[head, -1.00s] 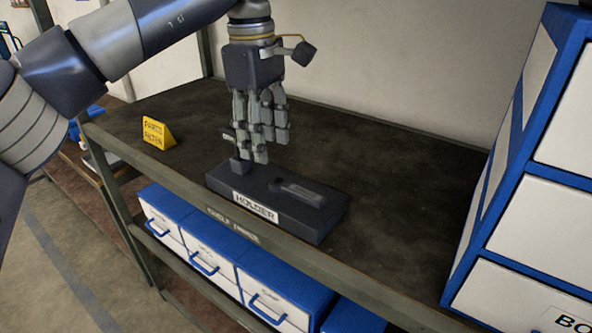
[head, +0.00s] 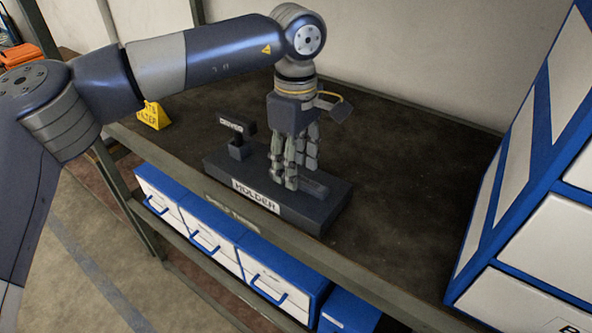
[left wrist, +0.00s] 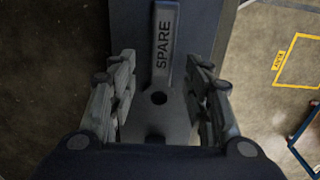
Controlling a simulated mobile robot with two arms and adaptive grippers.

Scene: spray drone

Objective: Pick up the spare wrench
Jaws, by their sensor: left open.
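The dark holder block (head: 290,208) lies on the shelf with its "HOLDER" label facing front. A grey bar-shaped piece (head: 316,184) lies along its right part. In the left wrist view, a grey bar marked "SPARE" (left wrist: 164,45) shows between my fingers, with a round dark hole just below it. My left gripper (head: 293,180) points down over the middle of the holder. It is open, with fingers (left wrist: 160,105) on either side of the bar's line; contact cannot be told. My right gripper is not in view.
A dark upright piece with a small label (head: 237,130) stands on the holder's left end. Blue and white drawers (head: 220,240) sit below, and a blue-framed cabinet (head: 530,220) stands at right.

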